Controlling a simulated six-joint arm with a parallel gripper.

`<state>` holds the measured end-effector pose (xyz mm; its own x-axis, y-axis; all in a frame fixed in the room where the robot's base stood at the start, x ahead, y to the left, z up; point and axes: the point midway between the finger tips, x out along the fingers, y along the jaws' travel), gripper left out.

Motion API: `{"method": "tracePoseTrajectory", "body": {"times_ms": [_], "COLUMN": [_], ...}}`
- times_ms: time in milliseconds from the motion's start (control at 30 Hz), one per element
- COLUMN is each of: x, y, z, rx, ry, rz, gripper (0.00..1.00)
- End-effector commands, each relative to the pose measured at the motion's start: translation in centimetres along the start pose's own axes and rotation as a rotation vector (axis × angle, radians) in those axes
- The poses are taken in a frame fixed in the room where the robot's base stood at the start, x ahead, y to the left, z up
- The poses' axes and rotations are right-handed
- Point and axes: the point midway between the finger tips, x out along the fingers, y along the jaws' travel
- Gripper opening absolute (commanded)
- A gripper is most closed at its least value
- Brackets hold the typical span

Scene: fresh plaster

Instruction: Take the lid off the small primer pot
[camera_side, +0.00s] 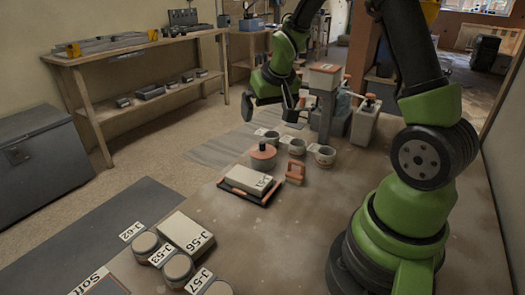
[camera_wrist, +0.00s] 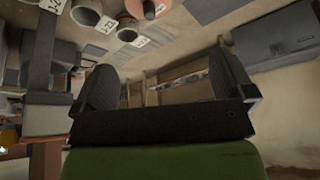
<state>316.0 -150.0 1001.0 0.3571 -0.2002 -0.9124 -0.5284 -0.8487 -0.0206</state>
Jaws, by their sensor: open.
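A small pot with an orange-brown knobbed lid (camera_side: 263,151) stands upright on the table in the side view, lid on. It is the only lidded pot near the open cups. In the wrist view an orange-brown round thing (camera_wrist: 140,9), probably this lid, is cut by the top edge. My gripper (camera_side: 269,110) is open and empty, above and behind the pot in the side view, clear of it. Its two dark fingers (camera_wrist: 165,75) stand wide apart in the wrist view, with nothing between them.
Several open grey cups (camera_side: 297,146) stand just behind and right of the pot. A tray with a labelled block (camera_side: 250,180) lies in front, an orange-handled tool (camera_side: 295,171) to the right. A dispenser bottle (camera_side: 365,122) stands further back.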

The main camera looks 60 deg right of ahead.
Motion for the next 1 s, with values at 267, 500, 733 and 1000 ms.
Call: {"method": "tracePoseTrajectory", "body": {"times_ms": [267,500,733,1000], "x": [5.0,8.2,9.9,13.6], "y": [2.0,2.0,1.9,1.7], "z": [0.2,0.3,0.2,0.1], "rx": [0.005,0.004,0.003,0.004], "ry": [-0.030,-0.031,-0.030,-0.030], "rz": [0.026,0.025,0.024,0.024], "gripper": [1.00,1.00,1.00,1.00]}}
